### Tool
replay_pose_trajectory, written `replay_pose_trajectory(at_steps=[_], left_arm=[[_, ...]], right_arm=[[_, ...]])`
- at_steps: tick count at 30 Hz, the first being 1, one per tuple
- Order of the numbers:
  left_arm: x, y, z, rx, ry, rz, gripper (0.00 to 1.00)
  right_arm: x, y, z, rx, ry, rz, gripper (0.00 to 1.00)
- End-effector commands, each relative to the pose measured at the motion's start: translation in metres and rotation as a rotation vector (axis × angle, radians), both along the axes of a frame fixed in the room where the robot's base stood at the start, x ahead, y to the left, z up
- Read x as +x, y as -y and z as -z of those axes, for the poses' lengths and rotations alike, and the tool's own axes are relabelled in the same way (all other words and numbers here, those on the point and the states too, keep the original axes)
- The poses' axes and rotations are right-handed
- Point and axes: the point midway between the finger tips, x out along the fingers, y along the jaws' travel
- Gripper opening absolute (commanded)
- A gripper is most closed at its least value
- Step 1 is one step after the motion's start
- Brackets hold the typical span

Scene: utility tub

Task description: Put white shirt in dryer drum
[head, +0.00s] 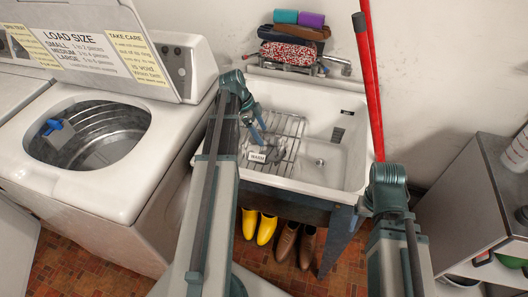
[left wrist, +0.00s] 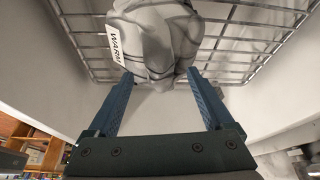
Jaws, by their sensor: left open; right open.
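A bunched white-grey cloth with dark lines, likely the white shirt (head: 277,151), lies on the wire rack (head: 291,128) in the utility tub (head: 338,172). It also shows in the left wrist view (left wrist: 158,40), just beyond my fingertips. My left gripper (head: 258,139) reaches down into the tub; in the left wrist view (left wrist: 160,76) its fingers are open, apart, with nothing clasped between them. A "WARM" tag (left wrist: 116,41) is beside the cloth. My right arm is at the right, but its gripper is not visible. I cannot identify a dryer drum.
An open top-loading machine (head: 88,190) with a metal drum holding something blue (head: 50,127) stands left of the tub. Red poles (head: 370,80) lean behind the tub. Yellow boots (head: 266,229) and brown shoes (head: 287,241) stand below. A grey cabinet (head: 478,205) is at right.

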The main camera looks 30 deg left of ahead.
Motion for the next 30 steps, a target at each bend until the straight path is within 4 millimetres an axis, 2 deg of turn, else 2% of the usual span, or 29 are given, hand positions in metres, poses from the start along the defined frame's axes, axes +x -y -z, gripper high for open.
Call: replay_pose_trajectory(at_steps=[1,3,11,14,26,30], left_arm=[[0.0010,0.0026,0.0125,0.000,0.000,0.001,0.86],[0.0019,0.0051,0.0170,0.000,0.000,0.001,0.86],[0.0026,0.0064,0.0159,0.000,0.000,0.001,0.86],[0.0025,0.0062,0.0159,0.000,0.000,0.001,0.71],[0.0024,0.0060,0.0159,0.000,0.000,0.001,0.00],[0.0025,0.0060,0.0159,0.000,0.000,0.001,0.00]], right_arm=[[0.0000,0.0000,0.0125,0.000,0.000,0.000,0.80],[0.0000,0.0000,0.0170,0.000,0.000,0.000,0.80],[0.0000,0.0000,0.0159,0.000,0.000,0.000,0.80],[0.0000,0.0000,0.0158,0.000,0.000,0.000,0.80],[0.0000,0.0000,0.0159,0.000,0.000,0.000,0.80],[0.0000,0.0000,0.0159,0.000,0.000,0.000,0.80]])
